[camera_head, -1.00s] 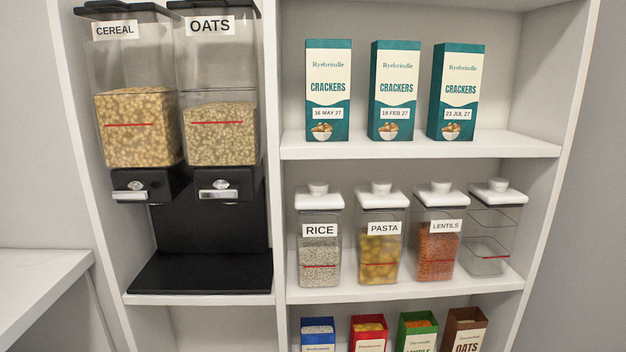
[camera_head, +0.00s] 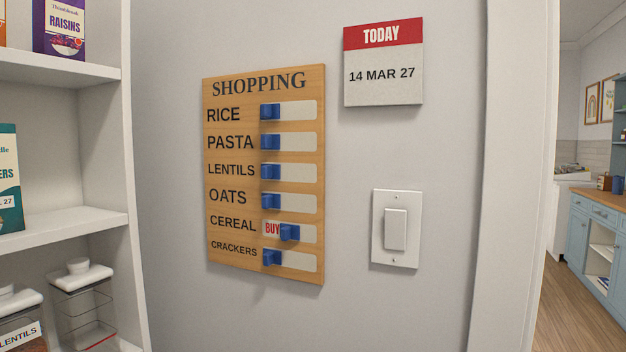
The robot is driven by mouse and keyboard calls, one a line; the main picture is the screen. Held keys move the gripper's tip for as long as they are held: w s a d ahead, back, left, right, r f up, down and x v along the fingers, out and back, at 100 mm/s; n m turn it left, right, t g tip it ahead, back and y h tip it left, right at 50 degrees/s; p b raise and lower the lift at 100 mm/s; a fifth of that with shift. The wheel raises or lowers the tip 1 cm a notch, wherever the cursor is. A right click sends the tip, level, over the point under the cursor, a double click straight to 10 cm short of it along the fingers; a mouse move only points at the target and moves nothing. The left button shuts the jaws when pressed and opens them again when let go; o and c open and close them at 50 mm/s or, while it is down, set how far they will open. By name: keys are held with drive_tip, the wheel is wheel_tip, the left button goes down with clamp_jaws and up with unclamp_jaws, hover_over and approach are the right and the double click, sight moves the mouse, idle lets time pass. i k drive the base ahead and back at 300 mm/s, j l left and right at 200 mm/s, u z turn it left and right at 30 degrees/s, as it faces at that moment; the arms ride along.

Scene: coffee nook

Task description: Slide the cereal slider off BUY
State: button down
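A wooden shopping board (camera_head: 234,262) hangs on the grey wall, with several labelled rows, each with a blue slider in a pale slot. The cereal slider (camera_head: 289,233) stands to the right in its slot, and the red word BUY (camera_head: 271,229) shows at its left. The sliders for rice (camera_head: 270,112), pasta (camera_head: 270,142), lentils (camera_head: 270,172), oats (camera_head: 270,202) and crackers (camera_head: 271,257) stand at the left ends of their slots, with no BUY showing. My gripper is not in view.
A white shelf (camera_head: 65,228) with boxes and jars stands at the left. A light switch (camera_head: 396,229) and a calendar (camera_head: 383,62) reading 14 MAR 27 are on the wall right of the board. A doorway opens at the far right.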

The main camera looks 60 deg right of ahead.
sight(288, 232)
drive_tip(key=k+z, duration=0.1)
drive_tip(key=z, duration=1.05)
